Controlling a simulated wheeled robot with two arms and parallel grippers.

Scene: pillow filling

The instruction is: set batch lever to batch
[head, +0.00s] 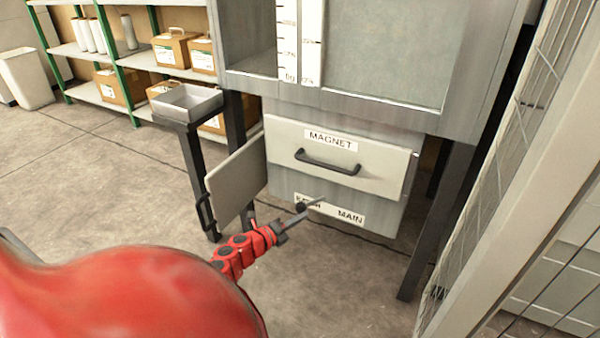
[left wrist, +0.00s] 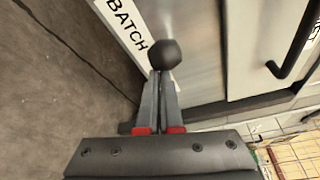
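The batch lever's round black knob (head: 300,207) sits low on the grey machine, in front of the label strip (head: 350,217) that reads MAIN on the right. The BATCH end of the strip is partly hidden in the head view; it reads clearly in the left wrist view (left wrist: 127,27), to the left of the knob (left wrist: 165,54). My left gripper (left wrist: 162,78) has its narrow fingers close together, tips right at the knob. The knob is not between them; whether they touch it I cannot tell. My right gripper is not in view.
The MAGNET drawer (head: 375,166) with its dark handle (head: 327,161) is just above the lever. A grey panel (head: 236,182) juts out on the left, near a small tray (head: 188,103) on a stand. A mesh fence (head: 500,150) stands on the right.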

